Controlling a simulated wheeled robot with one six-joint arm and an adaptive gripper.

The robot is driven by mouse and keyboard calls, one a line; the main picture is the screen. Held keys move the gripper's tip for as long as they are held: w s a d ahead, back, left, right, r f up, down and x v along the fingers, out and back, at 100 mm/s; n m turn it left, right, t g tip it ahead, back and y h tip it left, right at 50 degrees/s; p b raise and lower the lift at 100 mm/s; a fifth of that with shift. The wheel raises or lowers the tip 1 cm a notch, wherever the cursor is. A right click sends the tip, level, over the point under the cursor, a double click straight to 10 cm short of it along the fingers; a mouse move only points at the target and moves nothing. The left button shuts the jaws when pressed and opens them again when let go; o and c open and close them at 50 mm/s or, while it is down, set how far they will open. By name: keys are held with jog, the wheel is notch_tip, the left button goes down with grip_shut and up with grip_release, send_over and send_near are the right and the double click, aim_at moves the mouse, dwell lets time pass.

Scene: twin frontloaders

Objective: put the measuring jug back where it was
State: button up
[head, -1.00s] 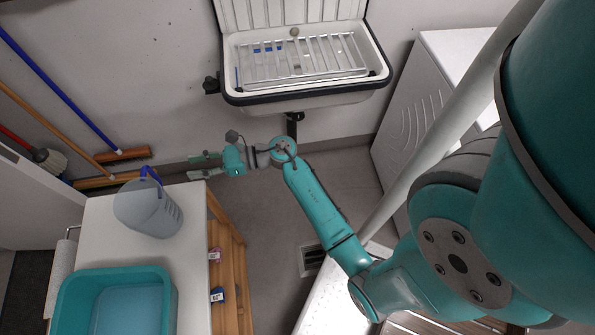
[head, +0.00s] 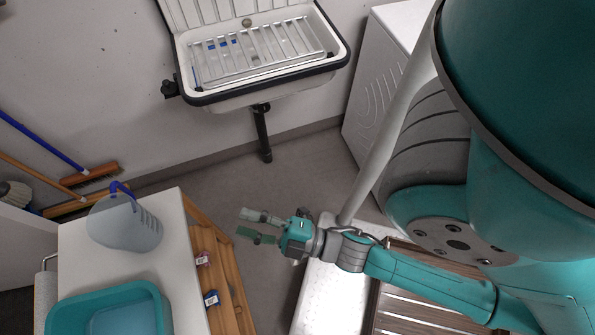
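The measuring jug (head: 125,224) is a translucent grey-blue jug with a blue handle. It stands on the white top of a wooden-sided cabinet (head: 162,262) at the left, behind a teal basin. My gripper (head: 250,227) is to the right of the jug and apart from it, beyond the cabinet's right edge. Its two fingers point left and are spread, with nothing between them.
The teal basin (head: 68,308) with bluish contents is on the cabinet top. A wall sink (head: 255,85) with a rack is at the back. Brooms (head: 45,150) lean at the left wall. A white appliance (head: 372,110) stands at the right. Floor (head: 225,185) is clear between cabinet and sink.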

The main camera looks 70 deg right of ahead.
jog(key=s+m+g+h, duration=0.1)
jog(key=s+m+g, duration=0.4)
jog(key=s+m, duration=0.6)
jog(key=shift+s+d+f+m, duration=0.25)
jog(key=shift+d+f+m, duration=0.05)
jog(key=shift+d+f, duration=0.15)
jog(key=shift+s, duration=0.1)
